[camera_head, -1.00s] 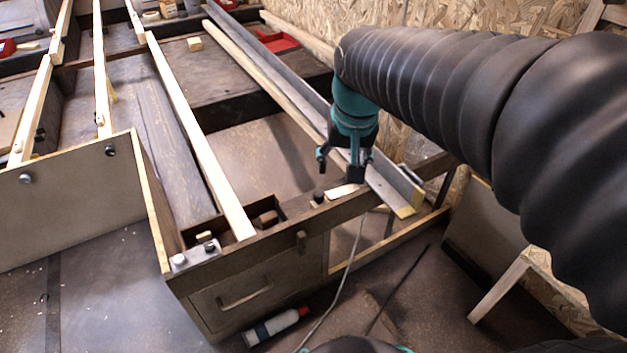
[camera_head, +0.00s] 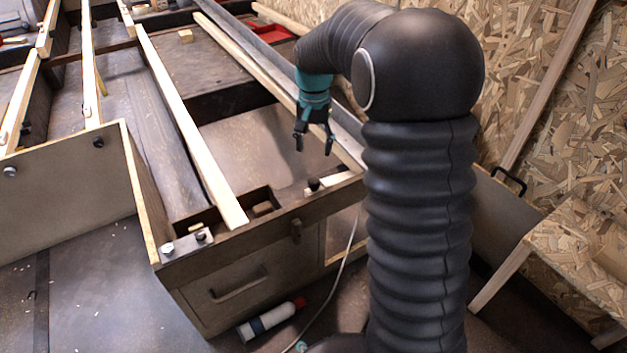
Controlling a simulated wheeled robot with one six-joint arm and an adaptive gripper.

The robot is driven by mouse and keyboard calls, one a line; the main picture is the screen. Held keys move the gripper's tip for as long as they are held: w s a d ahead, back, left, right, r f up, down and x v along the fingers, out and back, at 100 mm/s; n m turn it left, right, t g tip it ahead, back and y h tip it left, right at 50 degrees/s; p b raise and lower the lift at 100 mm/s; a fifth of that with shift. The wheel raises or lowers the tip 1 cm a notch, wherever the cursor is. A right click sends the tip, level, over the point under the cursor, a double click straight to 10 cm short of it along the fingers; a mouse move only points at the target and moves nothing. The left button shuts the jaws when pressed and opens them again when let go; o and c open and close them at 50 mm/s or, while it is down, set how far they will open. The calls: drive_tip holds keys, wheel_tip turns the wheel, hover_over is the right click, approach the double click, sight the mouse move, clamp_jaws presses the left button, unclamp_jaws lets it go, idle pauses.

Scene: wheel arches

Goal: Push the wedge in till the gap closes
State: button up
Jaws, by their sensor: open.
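The wedge (camera_head: 334,182) looks to be the small pale wooden piece lying on the front rail of the bench, beside a dark knob (camera_head: 314,184). My gripper (camera_head: 314,147) is open and empty, with its fingers pointing down. In the picture it is above and slightly left of the wedge and apart from it. The gap at the wedge is too small to make out.
The front rail (camera_head: 262,228) carries a metal plate with bolts (camera_head: 187,244) at its left end. Long pale strips (camera_head: 190,125) run back across the bench. A spray can (camera_head: 270,320) lies on the floor by the drawer. A chipboard wall stands on the right.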

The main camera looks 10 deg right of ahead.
sight(314, 180)
wheel_tip(314, 180, down, 12)
drive_tip(key=shift+b, duration=1.05)
clamp_jaws()
